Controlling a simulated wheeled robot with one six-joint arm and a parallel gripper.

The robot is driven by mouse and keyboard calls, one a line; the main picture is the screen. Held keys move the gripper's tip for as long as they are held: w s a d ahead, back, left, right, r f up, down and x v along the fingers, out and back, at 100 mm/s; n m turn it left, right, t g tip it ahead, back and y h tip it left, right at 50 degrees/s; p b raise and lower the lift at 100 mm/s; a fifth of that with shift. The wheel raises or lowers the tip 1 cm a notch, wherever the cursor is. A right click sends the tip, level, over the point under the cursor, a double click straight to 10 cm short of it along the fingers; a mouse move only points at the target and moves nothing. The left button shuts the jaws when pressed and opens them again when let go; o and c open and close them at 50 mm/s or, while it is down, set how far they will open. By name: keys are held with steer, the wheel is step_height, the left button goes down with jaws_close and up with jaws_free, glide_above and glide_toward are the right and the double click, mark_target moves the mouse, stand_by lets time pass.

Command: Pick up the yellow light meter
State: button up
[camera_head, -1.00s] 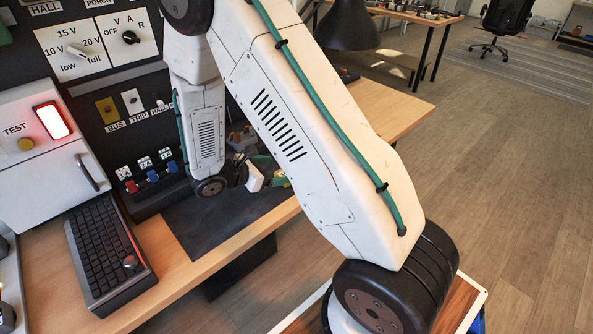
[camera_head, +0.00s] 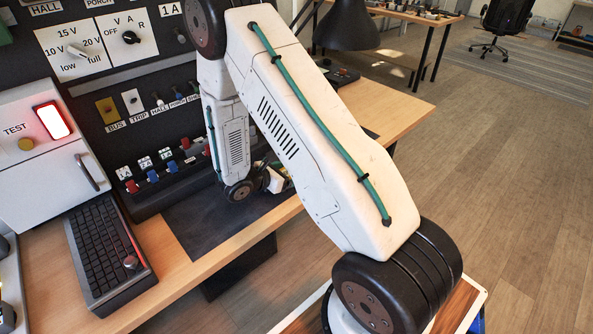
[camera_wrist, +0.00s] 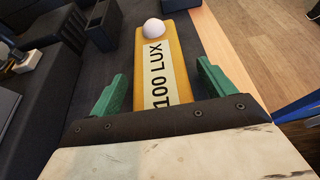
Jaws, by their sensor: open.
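The yellow light meter (camera_wrist: 180,45) shows in the wrist view as a long yellow body with a white dome at its far end. It bears a pale label reading "100 LUX". My gripper (camera_wrist: 162,72) is open, with one green finger on each side of the meter and a gap on both sides. The near end of the meter is hidden by my gripper's body. In the head view my arm hides most of my gripper and the meter over the bench.
The dark mat (camera_head: 205,222) lies on the wooden bench (camera_head: 160,285). Dark blocks (camera_wrist: 100,25) stand beyond the meter, to its left. The bench edge runs close on its right. A keyboard (camera_head: 103,250) and a white test box (camera_head: 45,150) stand at the left.

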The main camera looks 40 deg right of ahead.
steer(key=c, duration=1.1)
steer(key=shift+r, duration=0.1)
steer(key=shift+c, duration=0.2)
